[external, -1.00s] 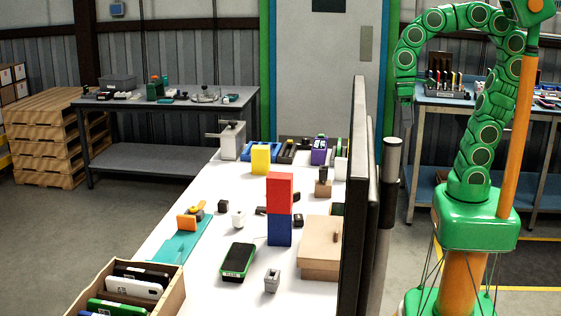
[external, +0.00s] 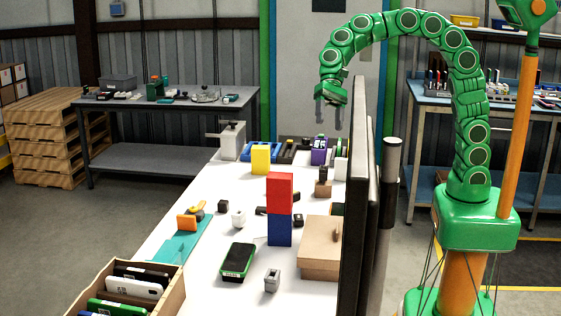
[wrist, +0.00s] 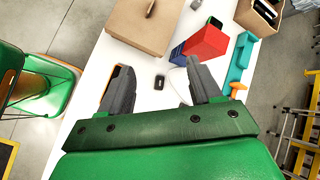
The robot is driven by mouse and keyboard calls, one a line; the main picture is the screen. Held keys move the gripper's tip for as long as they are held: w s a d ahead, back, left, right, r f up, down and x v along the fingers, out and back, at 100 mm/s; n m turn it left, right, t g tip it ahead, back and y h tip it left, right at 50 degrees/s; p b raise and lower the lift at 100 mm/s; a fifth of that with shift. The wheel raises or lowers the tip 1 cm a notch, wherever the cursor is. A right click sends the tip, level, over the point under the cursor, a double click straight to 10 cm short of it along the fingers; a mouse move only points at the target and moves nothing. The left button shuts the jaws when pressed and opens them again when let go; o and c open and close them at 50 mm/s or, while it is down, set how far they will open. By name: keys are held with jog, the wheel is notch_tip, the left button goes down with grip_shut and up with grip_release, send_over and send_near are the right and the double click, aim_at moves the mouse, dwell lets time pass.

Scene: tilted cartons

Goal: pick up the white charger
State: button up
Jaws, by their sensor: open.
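My gripper (external: 329,113) is open and empty, high above the far right part of the table, well apart from the charger. In the wrist view my gripper (wrist: 158,68) has its two grey fingers spread, with a small dark object (wrist: 159,81) on the table seen between them.
A red block (external: 279,192) stands on a blue block (external: 279,230). A tall dark panel (external: 360,200) rises along the table's right edge, beside my arm. A brown carton (external: 320,262), a green-black device (external: 237,261) and a box of phones (external: 172,296) are nearer. Bare white table (external: 205,270) shows between things.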

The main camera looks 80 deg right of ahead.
aim_at(237, 227)
jog(key=w+a+f+m+t+y, duration=0.1)
jog(key=w+a+f+m+y, duration=0.15)
jog(key=w, duration=0.55)
jog(key=w+a+f+m+t+y, duration=0.1)
jog(key=w+m, duration=0.3)
jog(key=w, duration=0.5)
jog(key=w+a+f+m+t+y, duration=0.15)
jog(key=w+m, duration=0.25)
jog(key=w, duration=0.4)
jog(key=f, duration=1.5)
jog(key=a+f, duration=0.1)
jog(key=f, duration=0.6)
jog(key=shift+w+f, duration=0.25)
jog(key=shift+f, duration=0.15)
jog(key=shift+x, duration=3.75)
jog(key=shift+s, duration=0.2)
jog(key=shift+c, duration=0.3)
jog(key=c, duration=1)
